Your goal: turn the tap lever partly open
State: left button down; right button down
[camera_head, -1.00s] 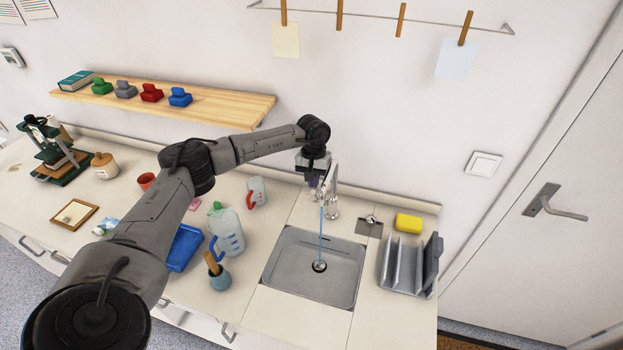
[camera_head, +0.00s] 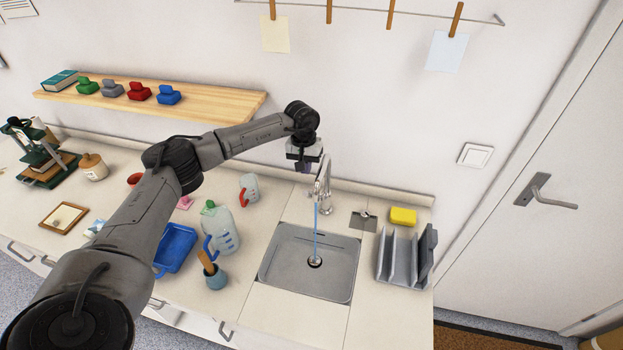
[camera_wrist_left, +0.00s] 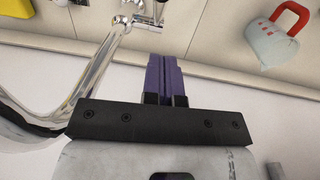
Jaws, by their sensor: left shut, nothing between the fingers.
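The chrome tap (camera_head: 323,190) stands behind the steel sink (camera_head: 310,265). A blue stream of water (camera_head: 316,222) runs from its spout down to the drain. My left gripper (camera_head: 304,167) is just left of the tap, near its upper part, with its fingers pointing down. In the left wrist view its purple fingers (camera_wrist_left: 163,68) are shut and empty, apart from the tap's chrome pipe (camera_wrist_left: 97,68). A small chrome part, perhaps the lever (camera_wrist_left: 147,19), shows near the tap base; its exact angle is hard to tell. My right gripper is not in view.
A measuring jug (camera_head: 220,229) and a cup with a red handle (camera_head: 249,187) stand left of the sink. A yellow sponge (camera_head: 403,216) and a grey rack (camera_head: 405,258) are to its right. A wooden shelf (camera_head: 220,103) is on the wall above my left arm.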

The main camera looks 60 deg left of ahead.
pick_arm(q)
notch_tip(320, 180, up, 9)
jog(key=shift+s+a+r, duration=0.15)
jog(key=shift+s, duration=0.2)
